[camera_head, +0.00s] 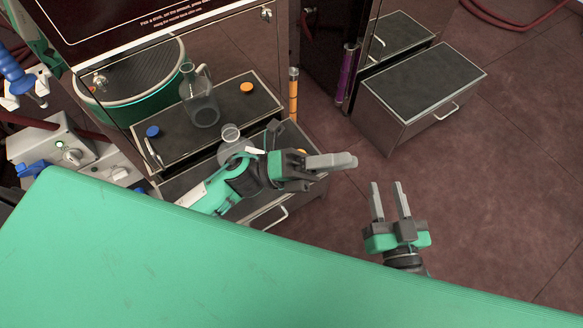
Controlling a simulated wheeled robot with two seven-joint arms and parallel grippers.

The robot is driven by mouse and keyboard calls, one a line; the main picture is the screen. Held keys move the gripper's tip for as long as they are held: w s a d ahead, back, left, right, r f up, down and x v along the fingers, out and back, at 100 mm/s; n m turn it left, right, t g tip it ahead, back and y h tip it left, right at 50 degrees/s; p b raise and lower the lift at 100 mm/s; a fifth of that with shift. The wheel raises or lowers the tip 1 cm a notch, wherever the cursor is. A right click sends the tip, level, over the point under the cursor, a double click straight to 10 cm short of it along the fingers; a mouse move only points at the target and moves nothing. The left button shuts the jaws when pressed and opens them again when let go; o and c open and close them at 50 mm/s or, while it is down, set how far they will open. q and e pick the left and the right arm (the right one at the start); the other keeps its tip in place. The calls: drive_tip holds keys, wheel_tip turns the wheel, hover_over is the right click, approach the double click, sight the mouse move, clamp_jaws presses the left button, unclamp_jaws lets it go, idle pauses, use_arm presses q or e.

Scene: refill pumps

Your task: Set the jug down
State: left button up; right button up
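My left gripper (345,161) is to the right of and lower in the picture than the jug, over the floor side of the cabinet. Its pale fingers overlap in this view, so I cannot tell whether it is open, and I see nothing in it. My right gripper (390,200) points up the picture over the floor, its two fingers apart with nothing between them.
A smaller clear glass vessel (230,133) is partly hidden behind my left forearm. A blue knob (152,131) and an orange knob (247,87) flank the jug. A green surface (180,265) fills the front. A grey drawer unit (424,90) stands at upper right.

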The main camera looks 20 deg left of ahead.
use_arm(q)
drive_tip(key=a+f+m+t+y, duration=0.4)
drive_tip(key=m+t+y, duration=0.3)
drive_tip(key=m, duration=1.1)
drive_tip(key=a+f+m+t+y, duration=0.4)
drive_tip(key=m+y, duration=0.5)
drive_tip(key=m, duration=0.8)
drive_tip(key=f+t, duration=0.1)
drive_tip(key=t, duration=0.1)
drive_tip(key=shift+w+m+t+y, duration=0.3)
drive_tip(key=shift+w+m+t, duration=0.05)
drive_tip(key=shift+m+t, duration=0.05)
drive_tip(key=shift+f, duration=0.1)
